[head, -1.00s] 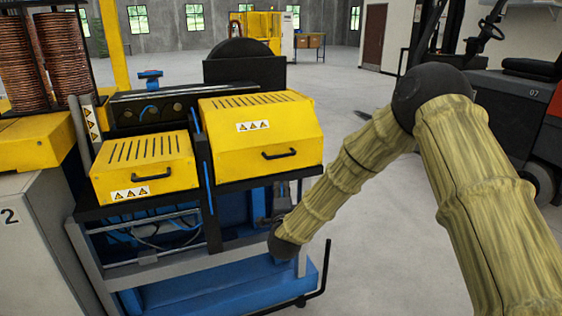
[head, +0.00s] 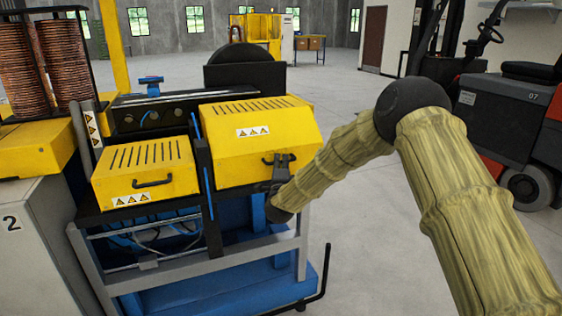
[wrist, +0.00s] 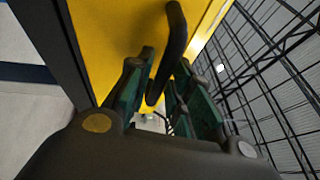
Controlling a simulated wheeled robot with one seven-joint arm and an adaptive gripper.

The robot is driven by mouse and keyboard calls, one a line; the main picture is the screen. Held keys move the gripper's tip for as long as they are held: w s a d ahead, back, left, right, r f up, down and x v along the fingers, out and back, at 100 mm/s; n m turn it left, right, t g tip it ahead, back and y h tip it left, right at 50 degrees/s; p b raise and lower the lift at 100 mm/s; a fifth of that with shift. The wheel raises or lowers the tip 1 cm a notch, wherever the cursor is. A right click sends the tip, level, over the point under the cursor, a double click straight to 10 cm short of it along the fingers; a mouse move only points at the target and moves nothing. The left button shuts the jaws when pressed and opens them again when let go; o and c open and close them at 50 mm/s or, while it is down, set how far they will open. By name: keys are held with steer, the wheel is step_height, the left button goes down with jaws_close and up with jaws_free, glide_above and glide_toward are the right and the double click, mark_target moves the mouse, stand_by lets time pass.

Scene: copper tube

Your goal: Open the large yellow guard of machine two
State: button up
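The large yellow guard (head: 235,125) of the machine is closed, with slots on top and a warning sticker. Its black bar handle (head: 268,160) is low on the front face, partly hidden by my gripper (head: 281,167). In the wrist view the yellow guard (wrist: 115,30) fills the upper middle, and the black handle (wrist: 174,40) lies between the green-padded fingers of my gripper (wrist: 166,68). The fingers stand apart, with some gap visible beside the handle. I cannot tell whether either finger touches it.
A smaller yellow guard (head: 145,175) with its own handle is on the left. A grey cabinet (head: 30,240) marked 2 stands at the far left, below copper coils (head: 70,65). A forklift (head: 510,110) is at the right. Floor between is clear.

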steer(key=shift+w+r, duration=0.1)
steer(key=shift+w, duration=0.35)
jaws_close()
